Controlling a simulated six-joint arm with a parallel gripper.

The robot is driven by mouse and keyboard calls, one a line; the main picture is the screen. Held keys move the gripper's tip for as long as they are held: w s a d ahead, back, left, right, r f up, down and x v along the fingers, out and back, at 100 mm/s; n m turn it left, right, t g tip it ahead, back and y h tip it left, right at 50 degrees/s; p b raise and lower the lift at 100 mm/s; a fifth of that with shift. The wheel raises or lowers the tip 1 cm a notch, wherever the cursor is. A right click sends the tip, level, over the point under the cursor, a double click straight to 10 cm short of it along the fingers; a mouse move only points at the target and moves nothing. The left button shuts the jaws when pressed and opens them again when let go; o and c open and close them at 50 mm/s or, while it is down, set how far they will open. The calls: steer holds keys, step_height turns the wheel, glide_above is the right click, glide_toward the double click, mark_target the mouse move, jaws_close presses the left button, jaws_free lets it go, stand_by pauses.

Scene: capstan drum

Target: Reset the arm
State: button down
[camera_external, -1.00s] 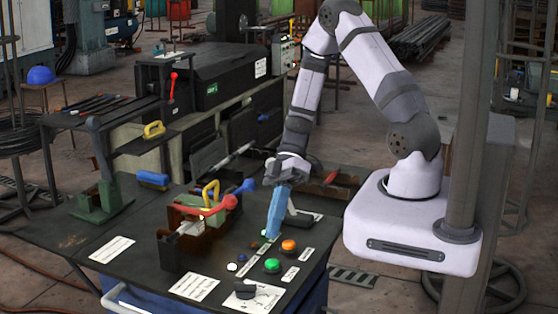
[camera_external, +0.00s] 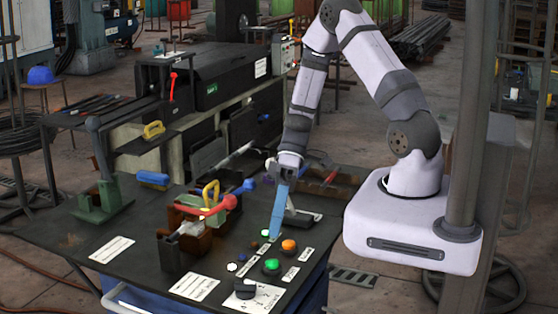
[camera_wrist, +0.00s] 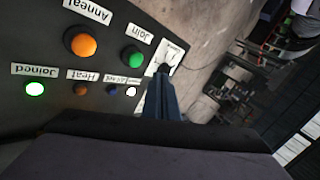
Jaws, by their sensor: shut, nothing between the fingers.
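My gripper (camera_external: 276,236) has shut blue fingers that point down over the panel end of the dark bench (camera_external: 68,237). Nothing shows between them. In the external view the tips overlap the panel near the orange button (camera_external: 288,246). I cannot tell whether they touch it. In the wrist view the fingers (camera_wrist: 160,98) cover part of a white label plate (camera_wrist: 168,53) beside the panel buttons.
A green button (camera_external: 271,266) and a black selector knob (camera_external: 245,288) sit on the panel. Lit labels include Joined (camera_wrist: 35,89).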

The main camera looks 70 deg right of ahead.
steer(key=s+d+f+m, duration=0.1)
steer(key=s+m, duration=0.1)
steer(key=s+d+f+m+g+h, duration=0.1)
steer(key=s+m, duration=0.2)
steer(key=s+d+m+g+h, duration=0.1)
steer(key=s+m, duration=0.1)
steer(key=m, duration=0.1)
steer(key=shift+s+f, duration=0.2)
steer(key=shift+f, duration=0.2)
steer(key=s+d+r+h, duration=0.3)
steer(key=d+r+h, duration=0.1)
steer(key=r+h, duration=0.2)
steer(key=w+a+r+n+t, duration=0.3)
steer(key=w+a+r, duration=0.1)
steer(key=a+r, duration=0.1)
steer(key=shift+r+n+h, duration=0.15)
steer(key=shift+n+h, duration=0.25)
stand_by(0.5)
